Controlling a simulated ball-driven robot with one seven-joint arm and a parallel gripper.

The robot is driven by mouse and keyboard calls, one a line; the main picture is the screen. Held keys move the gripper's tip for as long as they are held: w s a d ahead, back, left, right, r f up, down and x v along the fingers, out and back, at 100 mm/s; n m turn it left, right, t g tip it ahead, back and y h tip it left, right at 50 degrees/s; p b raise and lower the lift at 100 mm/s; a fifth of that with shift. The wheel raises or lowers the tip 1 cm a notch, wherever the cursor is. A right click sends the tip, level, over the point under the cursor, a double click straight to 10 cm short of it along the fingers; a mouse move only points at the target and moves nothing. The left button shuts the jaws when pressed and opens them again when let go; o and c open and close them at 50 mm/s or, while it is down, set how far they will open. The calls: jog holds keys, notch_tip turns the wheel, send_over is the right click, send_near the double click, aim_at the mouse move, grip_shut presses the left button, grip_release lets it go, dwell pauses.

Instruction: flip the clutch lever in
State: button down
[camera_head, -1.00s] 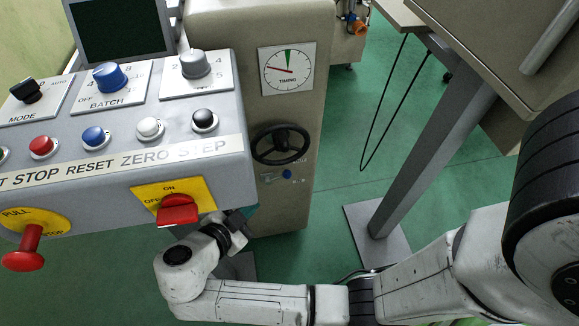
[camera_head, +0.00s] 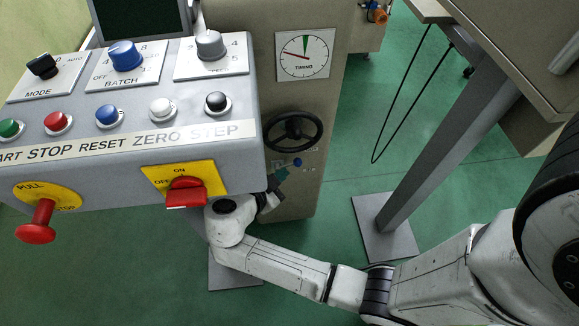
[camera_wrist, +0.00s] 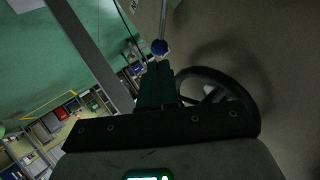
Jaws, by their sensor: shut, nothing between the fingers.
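The clutch lever's blue knob (camera_head: 298,162) shows on the machine's beige front, just below the black handwheel. In the wrist view the blue knob (camera_wrist: 160,47) sits on a thin metal rod, just beyond my fingertips. My gripper (camera_head: 282,172) is beside the knob, to its lower left in the head view. In the wrist view my gripper (camera_wrist: 159,66) has its green fingers shut together with nothing between them. The fingertips look very close to the knob; I cannot tell whether they touch it. The lever's base is not clear.
The black handwheel (camera_head: 293,132) is right above the lever and shows close to my fingers in the wrist view (camera_wrist: 240,95). The control panel (camera_head: 130,170) with a red switch (camera_head: 187,193) overhangs my forearm.

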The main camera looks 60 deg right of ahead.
aim_at(295, 164)
jog(key=shift+x, duration=2.55)
jog(key=shift+d+f, duration=0.1)
jog(key=shift+f, duration=0.05)
